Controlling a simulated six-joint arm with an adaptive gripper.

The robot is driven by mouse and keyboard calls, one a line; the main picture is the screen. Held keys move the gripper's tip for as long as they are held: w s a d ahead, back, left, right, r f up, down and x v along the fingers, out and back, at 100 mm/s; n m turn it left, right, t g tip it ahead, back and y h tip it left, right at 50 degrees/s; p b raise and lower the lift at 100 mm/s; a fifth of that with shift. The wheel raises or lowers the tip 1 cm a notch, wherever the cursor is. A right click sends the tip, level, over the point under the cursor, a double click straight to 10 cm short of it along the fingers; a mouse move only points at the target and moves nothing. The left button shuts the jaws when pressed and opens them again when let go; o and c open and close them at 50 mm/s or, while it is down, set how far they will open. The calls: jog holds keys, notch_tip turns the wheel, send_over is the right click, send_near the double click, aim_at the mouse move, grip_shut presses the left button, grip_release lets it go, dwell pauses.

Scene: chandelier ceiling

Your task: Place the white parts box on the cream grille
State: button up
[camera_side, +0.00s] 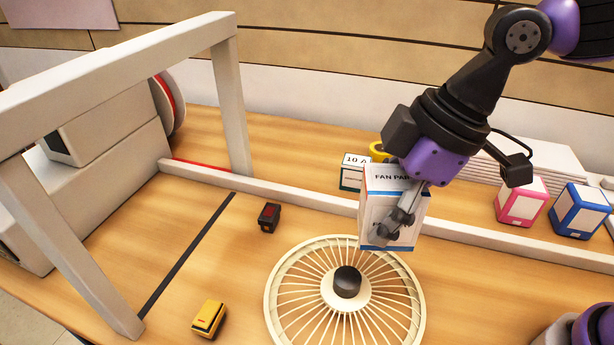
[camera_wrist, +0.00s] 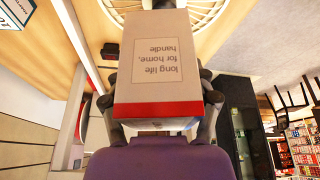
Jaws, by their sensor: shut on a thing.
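The white parts box (camera_side: 378,205) has blue and red trim and "FAN PAR" lettering on its side. My gripper (camera_side: 398,226) is shut on it and holds it upright above the far right part of the cream grille. In the wrist view the box (camera_wrist: 155,60) fills the middle between the fingers of my gripper (camera_wrist: 160,105). The cream grille (camera_side: 292,270) is round with radial ribs and a dark central knob (camera_side: 347,280); it lies on the wooden table. Part of its rim also shows in the wrist view (camera_wrist: 228,14). The gap between box and grille is hard to judge.
A white rail (camera_side: 470,232) crosses the table behind the grille. Beyond it stand a "10 A" box (camera_side: 353,172), a pink box (camera_side: 521,201) and a blue box (camera_side: 578,210). A yellow block (camera_side: 208,318) and a dark red block (camera_side: 269,217) lie left of the grille.

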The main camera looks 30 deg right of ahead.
aim_at(361, 218)
jog(key=s+a+r+n, duration=0.2)
jog(key=s+a+r, duration=0.1)
jog(key=s+a, duration=0.5)
jog(key=w+d+f, duration=0.1)
jog(key=w+f, duration=0.1)
jog(key=w, duration=0.1)
jog(key=w+d+f, duration=0.2)
jog(key=w, duration=0.1)
jog(key=w+d+f, duration=0.1)
jog(key=w+f, duration=0.2)
jog(key=shift+d, duration=0.35)
jog(key=shift+w+f, duration=0.1)
jog(key=shift+f, duration=1.85)
jog(key=o, duration=1.2)
jog(key=shift+f, duration=0.15)
